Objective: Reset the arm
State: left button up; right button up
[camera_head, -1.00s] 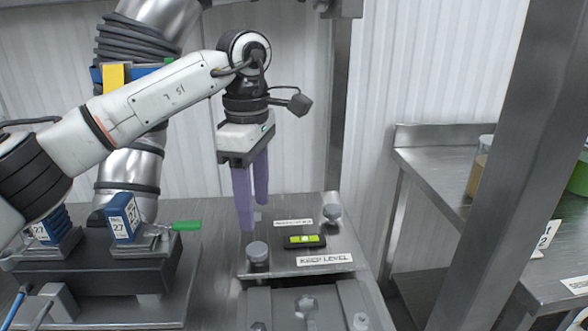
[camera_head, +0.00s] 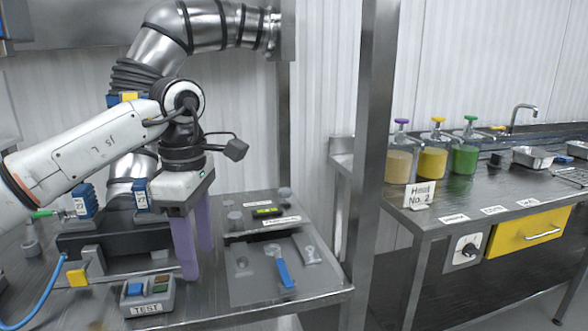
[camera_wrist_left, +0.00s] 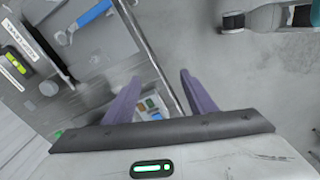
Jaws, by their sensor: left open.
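My left arm comes in from the left in the head view. Its gripper (camera_head: 197,262) has two purple fingers that point down, apart, with nothing between them. The fingers hang in front of the steel bench, close to the grey TEST box (camera_head: 148,297) with its coloured buttons. In the left wrist view the same purple fingers (camera_wrist_left: 160,82) are spread, and part of the button box (camera_wrist_left: 152,106) shows beyond them. My right gripper is not in view.
A plate with a level (camera_head: 268,211) and a blue-handled tool (camera_head: 285,274) lie right of the gripper. A steel post (camera_head: 372,130) stands between this bench and the right counter, which holds pump jars (camera_head: 433,160) and a yellow drawer (camera_head: 527,232).

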pick_arm(q)
jog(key=s+d+f+g+h, duration=0.25)
jog(key=d+f+h, duration=0.2)
jog(key=d, duration=0.45)
jog(key=s+d+f+g+h, duration=0.1)
jog(key=s+d+f+h, duration=0.3)
jog(key=d, duration=0.4)
jog(key=s+d+r+n+h, duration=0.3)
jog(key=s+d+n+h, duration=0.3)
jog(key=d+n+h, duration=0.35)
jog(key=w+a+f+n+t+h, duration=0.1)
jog(key=w+a+n+t+h, duration=0.3)
jog(key=n+t, duration=0.9)
jog(key=w+a+f+n+t+y, duration=0.25)
jog(key=a+f+n+y, duration=0.35)
jog(key=n, duration=0.3)
jog(key=w+a+f+n+t+y, duration=0.1)
jog(key=a+f+n+t+y, duration=0.3)
jog(key=f+n+y, duration=0.35)
jog(key=s+a+f+n+g+y, duration=0.3)
jog(key=s+a+f+n, duration=0.3)
jog(key=s+f, duration=0.4)
jog(key=s+a+f+n+g+y, duration=0.3)
jog(key=s+a+f+n, duration=0.3)
jog(key=s+f, duration=0.4)
notch_tip(320, 180, down, 3)
jog(key=shift+s+a+f+n+g, duration=0.1)
jog(key=shift+s+a+n+g, duration=0.25)
jog(key=shift+n+g, duration=0.4)
